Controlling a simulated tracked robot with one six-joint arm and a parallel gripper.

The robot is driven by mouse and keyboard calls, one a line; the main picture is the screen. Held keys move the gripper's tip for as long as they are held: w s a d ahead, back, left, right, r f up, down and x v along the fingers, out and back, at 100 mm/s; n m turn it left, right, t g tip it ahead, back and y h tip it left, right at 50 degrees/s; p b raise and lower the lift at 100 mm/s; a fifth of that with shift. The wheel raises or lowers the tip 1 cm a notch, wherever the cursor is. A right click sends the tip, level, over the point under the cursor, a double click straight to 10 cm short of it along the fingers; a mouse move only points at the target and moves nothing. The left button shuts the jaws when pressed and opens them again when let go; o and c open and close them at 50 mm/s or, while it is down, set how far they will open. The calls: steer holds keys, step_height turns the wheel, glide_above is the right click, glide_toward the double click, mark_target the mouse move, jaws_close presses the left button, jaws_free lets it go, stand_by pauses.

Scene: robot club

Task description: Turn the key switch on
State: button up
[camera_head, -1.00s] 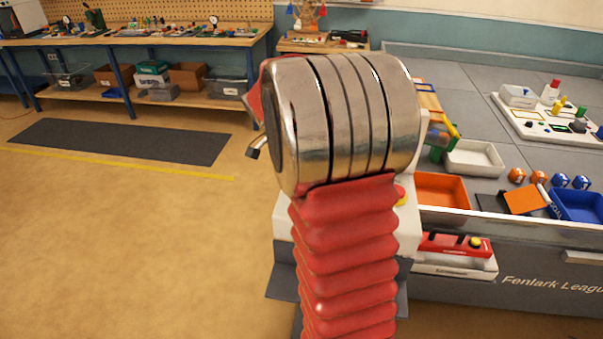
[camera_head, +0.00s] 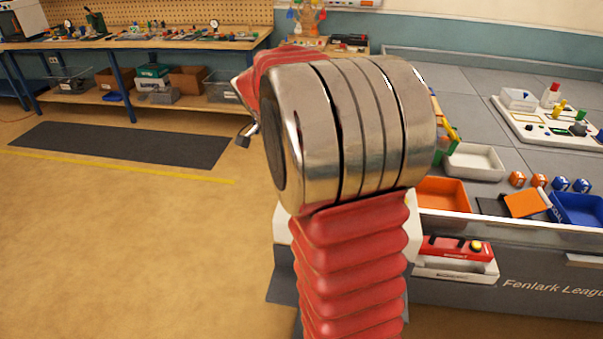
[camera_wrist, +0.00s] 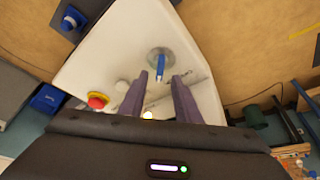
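In the wrist view a white panel (camera_wrist: 105,60) carries the key switch (camera_wrist: 158,58), a round metal plate with a blue key (camera_wrist: 160,68) standing in it. My gripper (camera_wrist: 161,79) has its two dark purple fingers apart, one to each side below the key. Nothing is seen between the fingers, and the key's end lies close to the gap between their tips. I cannot tell whether either finger touches the key. In the head view my arm hides the gripper and the key switch.
On the panel are a red button on a yellow base (camera_wrist: 97,100), a pale knob (camera_wrist: 122,86) and a small lit lamp (camera_wrist: 147,115). In the head view, an orange tray (camera_head: 443,195) and a white tray (camera_head: 474,162) are right of my arm. The floor at left is open.

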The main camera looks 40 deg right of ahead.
steer(key=v, duration=0.8)
steer(key=shift+r, duration=0.2)
stand_by(0.3)
steer(key=s+a+f+n+t+y, duration=0.25)
steer(key=a+f+n, duration=0.25)
steer(key=a+n, duration=0.5)
steer(key=s+a+n+t+y, duration=0.2)
steer(key=s+a+n, duration=0.7)
steer(key=s+a, duration=0.5)
steer(key=a+t, duration=0.1)
steer(key=a, duration=0.2)
steer(key=shift+s+r+n+t, duration=0.15)
steer(key=shift+s+n+t, duration=0.15)
steer(key=shift+t, duration=0.05)
